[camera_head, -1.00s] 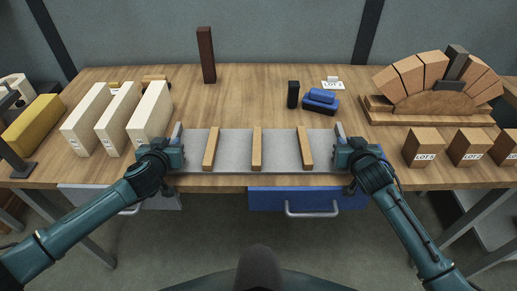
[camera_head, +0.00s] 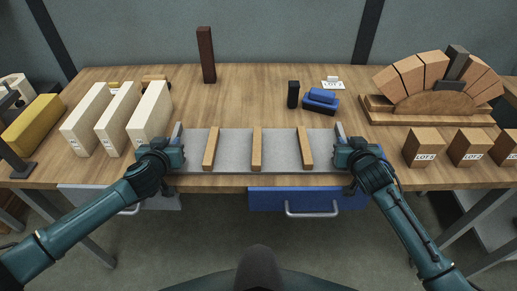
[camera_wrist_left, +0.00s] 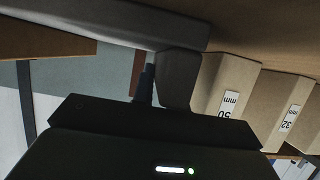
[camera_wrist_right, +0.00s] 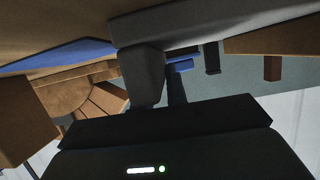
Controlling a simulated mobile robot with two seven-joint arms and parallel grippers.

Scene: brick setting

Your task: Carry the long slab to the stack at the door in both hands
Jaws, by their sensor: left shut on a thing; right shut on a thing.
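The long slab (camera_head: 232,149) is pale grey and lies level along the front edge of the bench. Three wooden strips (camera_head: 256,148) lie across its top. My left gripper (camera_head: 178,146) is shut on its left end, and my right gripper (camera_head: 341,146) is shut on its right end. The slab's edge also shows close up in the left wrist view (camera_wrist_left: 100,25) and in the right wrist view (camera_wrist_right: 220,18). I cannot tell whether its underside touches the bench. No door or stack is in view.
Cream blocks (camera_head: 113,118) stand left, a dark red brick (camera_head: 206,55) at the back. A black block (camera_head: 293,94) and blue object (camera_head: 321,97) lie behind. Lot blocks (camera_head: 424,146) and a brick arch (camera_head: 433,75) stand right.

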